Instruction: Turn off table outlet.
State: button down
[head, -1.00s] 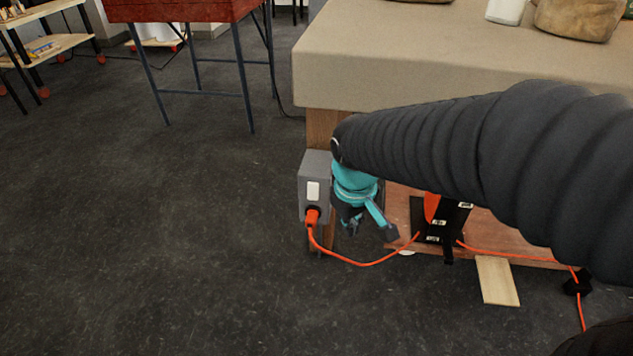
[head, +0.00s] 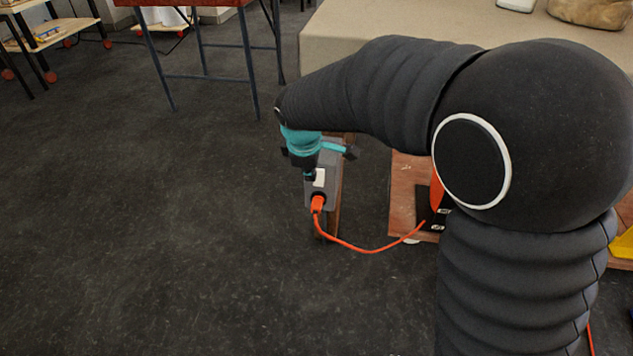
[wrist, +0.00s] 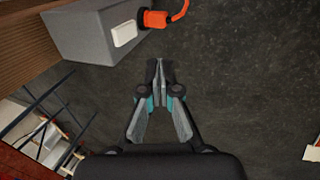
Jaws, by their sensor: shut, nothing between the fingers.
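The table outlet (head: 329,187) is a grey box on the table's wooden leg, with a white rocker switch (head: 319,178) on its face. An orange plug (head: 318,204) sits in it below the switch. In the wrist view the outlet (wrist: 85,35) is at the upper left, with the switch (wrist: 124,34) and plug (wrist: 155,19) in sight. My gripper (head: 309,175) is in front of the outlet, by the upper part of the switch, and hides part of the box. In the wrist view its fingertips (wrist: 160,66) are together, empty, and appear apart from the switch.
An orange cord (head: 370,251) runs from the plug to a black piece on a wooden board (head: 408,190). The beige-topped table (head: 350,25) stands behind my arm. A red-topped table with blue legs (head: 205,45) is farther back. Dark floor at left is clear.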

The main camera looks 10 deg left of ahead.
aim_at(319, 178)
jog(key=x, duration=0.3)
jog(key=w+x, duration=0.1)
jog(key=x, duration=0.3)
jog(key=w+x, duration=0.1)
jog(key=x, duration=0.3)
jog(key=shift+w+r, duration=0.25)
jog(key=shift+w, duration=0.5)
jog(key=shift+f, duration=0.15)
